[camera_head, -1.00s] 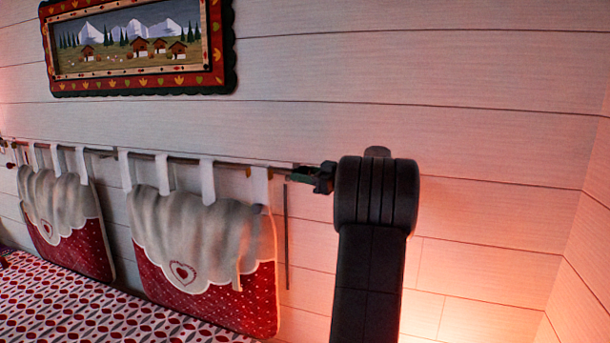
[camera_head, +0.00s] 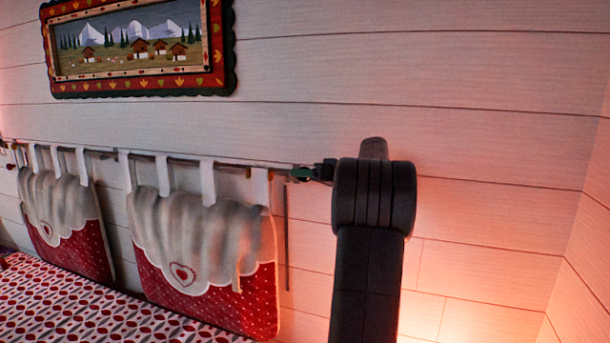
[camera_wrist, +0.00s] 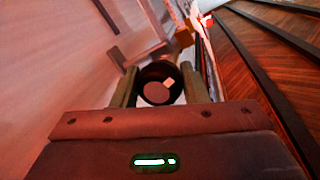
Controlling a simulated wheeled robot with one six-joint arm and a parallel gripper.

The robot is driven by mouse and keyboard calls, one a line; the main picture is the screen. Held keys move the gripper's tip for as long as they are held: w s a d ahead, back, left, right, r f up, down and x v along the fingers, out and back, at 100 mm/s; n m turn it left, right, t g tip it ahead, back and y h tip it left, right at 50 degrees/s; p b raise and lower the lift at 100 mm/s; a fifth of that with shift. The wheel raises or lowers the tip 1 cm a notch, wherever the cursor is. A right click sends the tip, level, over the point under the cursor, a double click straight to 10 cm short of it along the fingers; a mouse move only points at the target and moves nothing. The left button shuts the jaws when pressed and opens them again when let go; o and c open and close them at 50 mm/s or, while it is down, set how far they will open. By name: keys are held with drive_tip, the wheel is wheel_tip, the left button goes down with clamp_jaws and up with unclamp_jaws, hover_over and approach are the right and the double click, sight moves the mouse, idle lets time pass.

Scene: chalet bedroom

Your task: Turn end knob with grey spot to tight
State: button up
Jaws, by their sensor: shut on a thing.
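The end knob (camera_wrist: 154,92) is a dark round piece with a pale grey spot on its face, seen between my fingers in the wrist view. The spot sits to the upper right of the face's middle. My gripper (camera_wrist: 160,88) is shut on the knob, one finger on each side. In the head view my gripper (camera_head: 302,174) is at the right end of the curtain rod (camera_head: 232,164), and the knob is hidden there by the fingers.
Two red and white hanging cushions (camera_head: 205,245) hang by straps from the rod, left of my gripper. A patterned bedspread (camera_head: 90,310) lies below. A framed picture (camera_head: 140,45) is on the wall above. The wall to the right is bare.

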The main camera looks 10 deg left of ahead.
drive_tip(key=shift+r+m+g+p, duration=0.1)
drive_tip(key=shift+m+g+p, duration=0.4)
drive_tip(key=shift+m+p, duration=0.8)
drive_tip(key=shift+m+b, duration=0.35)
drive_tip(key=shift+m, duration=0.15)
drive_tip(key=o, duration=1)
drive_tip(key=shift+d, duration=0.15)
drive_tip(key=b+v, duration=0.3)
drive_tip(key=v, duration=1)
drive_tip(key=shift+s+d+r, duration=0.2)
drive_tip(key=shift+a, duration=0.1)
drive_tip(key=p+x, duration=0.1)
drive_tip(key=x, duration=0.5)
drive_tip(key=p+x, duration=0.2)
drive_tip(key=x, duration=0.5)
drive_tip(key=shift+w+a+f, duration=0.2)
drive_tip(key=shift+a+f, duration=0.05)
